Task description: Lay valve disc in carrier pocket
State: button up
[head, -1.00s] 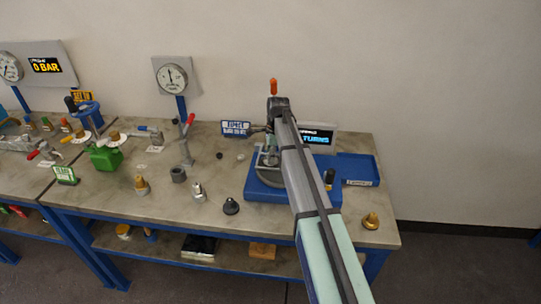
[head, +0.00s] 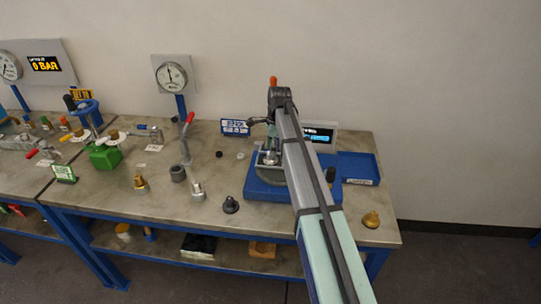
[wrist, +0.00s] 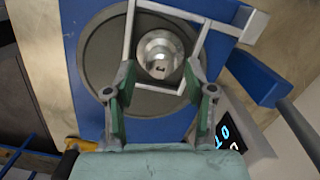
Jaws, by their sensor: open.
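A shiny round metal piece (wrist: 160,54), which looks like the valve disc, sits over the dark round plate (wrist: 100,60) in the wrist view. A pale square frame (wrist: 130,30), which looks like the carrier, surrounds it. I cannot tell whether the piece is fully seated in the frame's pocket. My gripper (wrist: 160,76) is open, its green-padded fingers apart on either side of the piece. I see no clear contact. In the head view my gripper (head: 271,128) is above the silver piece (head: 269,157); my arm hides part of the machine.
The blue machine base (head: 262,190) stands at the bench's right, beside a blue tray (head: 358,167) and a display (head: 320,134). A black cone-shaped part (head: 230,205), silver fitting (head: 197,191) and brass part (head: 371,220) stand near the front. A gauge post (head: 181,105) stands behind.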

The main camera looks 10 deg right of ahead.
notch_tip(320, 180, up, 9)
jog(key=d+b, duration=0.1)
jog(key=b, duration=0.1)
dwell(0.3)
